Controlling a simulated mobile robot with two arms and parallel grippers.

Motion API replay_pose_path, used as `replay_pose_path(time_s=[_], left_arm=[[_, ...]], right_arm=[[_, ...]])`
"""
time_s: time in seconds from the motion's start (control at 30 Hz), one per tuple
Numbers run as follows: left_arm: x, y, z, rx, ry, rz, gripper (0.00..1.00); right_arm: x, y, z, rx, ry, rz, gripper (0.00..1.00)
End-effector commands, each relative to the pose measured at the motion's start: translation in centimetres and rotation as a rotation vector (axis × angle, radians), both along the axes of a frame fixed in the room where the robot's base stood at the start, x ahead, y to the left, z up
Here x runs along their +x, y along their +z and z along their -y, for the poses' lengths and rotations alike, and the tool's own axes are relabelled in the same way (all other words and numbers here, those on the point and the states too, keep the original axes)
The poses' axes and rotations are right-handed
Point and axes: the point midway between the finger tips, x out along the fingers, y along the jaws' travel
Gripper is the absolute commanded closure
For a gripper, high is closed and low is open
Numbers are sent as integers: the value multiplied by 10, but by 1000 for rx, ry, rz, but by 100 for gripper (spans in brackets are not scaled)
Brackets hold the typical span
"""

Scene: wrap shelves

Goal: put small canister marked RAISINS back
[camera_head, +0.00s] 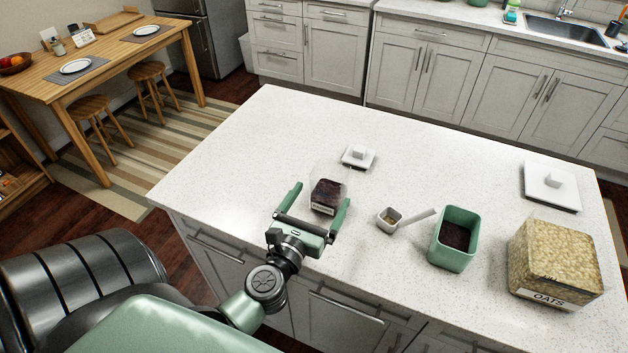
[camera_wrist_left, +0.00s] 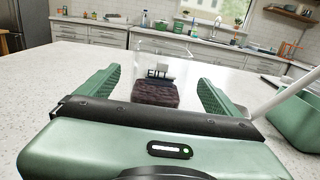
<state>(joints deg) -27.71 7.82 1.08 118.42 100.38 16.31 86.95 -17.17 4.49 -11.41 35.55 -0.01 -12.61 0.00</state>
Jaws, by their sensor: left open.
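A small clear canister (camera_head: 326,196) with dark raisins in its lower part stands uncovered on the white counter. No label on it is readable in either view. My left gripper (camera_head: 316,200) is open, with one finger on each side of this canister. In the left wrist view the canister (camera_wrist_left: 156,93) stands between the open fingers (camera_wrist_left: 157,92), with gaps on both sides. A small white square lid (camera_head: 358,157) with a knob lies on the counter just behind it. My right gripper is not in view.
To the right stand a small scoop cup (camera_head: 390,219) with a long white handle, a green container (camera_head: 455,240) with dark contents, and a large clear canister marked OATS (camera_head: 553,266). A large white lid (camera_head: 551,187) lies behind the oats. The counter's left and back (camera_head: 270,130) are clear.

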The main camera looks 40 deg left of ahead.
Motion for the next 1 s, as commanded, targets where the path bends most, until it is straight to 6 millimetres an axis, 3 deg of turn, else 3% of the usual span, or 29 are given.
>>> replay_pose_path(time_s=[0.1,0.27,1.0], left_arm=[[-18,-3,4,1,0,-1,6],[-28,-1,7,0,0,0,6],[-29,1,7,1,0,1,6]], right_arm=[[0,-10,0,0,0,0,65],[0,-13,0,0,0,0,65],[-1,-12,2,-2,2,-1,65]])
